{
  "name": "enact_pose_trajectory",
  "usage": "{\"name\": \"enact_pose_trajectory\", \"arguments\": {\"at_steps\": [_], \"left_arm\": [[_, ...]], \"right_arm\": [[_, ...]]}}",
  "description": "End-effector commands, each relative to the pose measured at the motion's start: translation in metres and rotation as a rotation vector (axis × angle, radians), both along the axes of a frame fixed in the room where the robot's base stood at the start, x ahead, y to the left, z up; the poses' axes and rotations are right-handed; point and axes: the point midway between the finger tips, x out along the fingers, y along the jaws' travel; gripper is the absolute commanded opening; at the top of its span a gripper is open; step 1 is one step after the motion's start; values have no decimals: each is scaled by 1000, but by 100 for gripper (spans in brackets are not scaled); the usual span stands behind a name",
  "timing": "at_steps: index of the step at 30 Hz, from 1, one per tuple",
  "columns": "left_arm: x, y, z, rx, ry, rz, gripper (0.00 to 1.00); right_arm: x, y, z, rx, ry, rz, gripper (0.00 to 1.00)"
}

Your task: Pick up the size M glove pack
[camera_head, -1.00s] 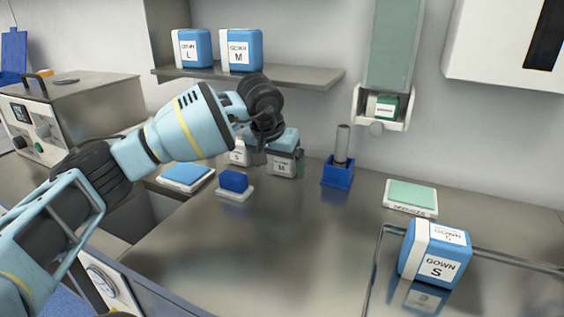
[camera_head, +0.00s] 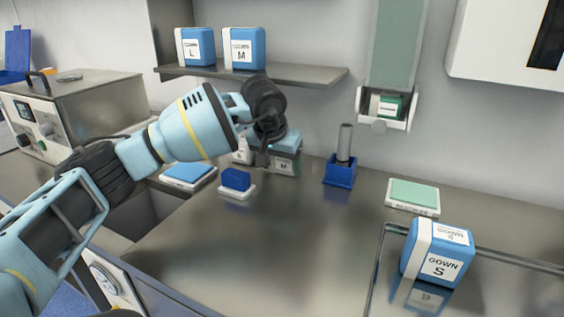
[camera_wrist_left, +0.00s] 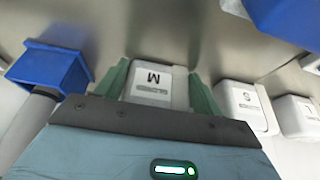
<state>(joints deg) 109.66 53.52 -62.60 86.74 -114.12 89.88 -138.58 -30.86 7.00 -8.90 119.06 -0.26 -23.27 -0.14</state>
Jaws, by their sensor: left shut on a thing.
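The size M glove pack is a small white and grey box with an M label (camera_head: 284,167), standing at the back of the counter. In the left wrist view its M face (camera_wrist_left: 155,78) shows between the two green fingers. My left gripper (camera_wrist_left: 160,88) is shut on this pack, one finger along each side. In the head view my left wrist hangs above the pack and hides part of it. The pack appears still at counter level. My right gripper is not in view.
A white S pack (camera_wrist_left: 244,105) stands close beside one finger. A blue holder with a grey cylinder (camera_head: 340,172) stands right of the pack. A blue block on a white base (camera_head: 236,181) lies in front. The shelf (camera_head: 300,77) is above. The middle counter is clear.

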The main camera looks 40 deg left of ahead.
Motion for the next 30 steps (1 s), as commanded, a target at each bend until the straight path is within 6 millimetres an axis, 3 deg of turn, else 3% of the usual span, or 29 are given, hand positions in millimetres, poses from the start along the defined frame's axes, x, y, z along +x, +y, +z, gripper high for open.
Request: {"name": "enact_pose_trajectory", "arguments": {"at_steps": [8,21,30], "left_arm": [[-15,-3,18,1,-4,-1,45],[-86,-20,54,1,-2,-2,45],[-123,-29,73,0,-1,0,45]], "right_arm": [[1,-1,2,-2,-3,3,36],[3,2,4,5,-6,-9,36],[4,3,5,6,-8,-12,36]]}}
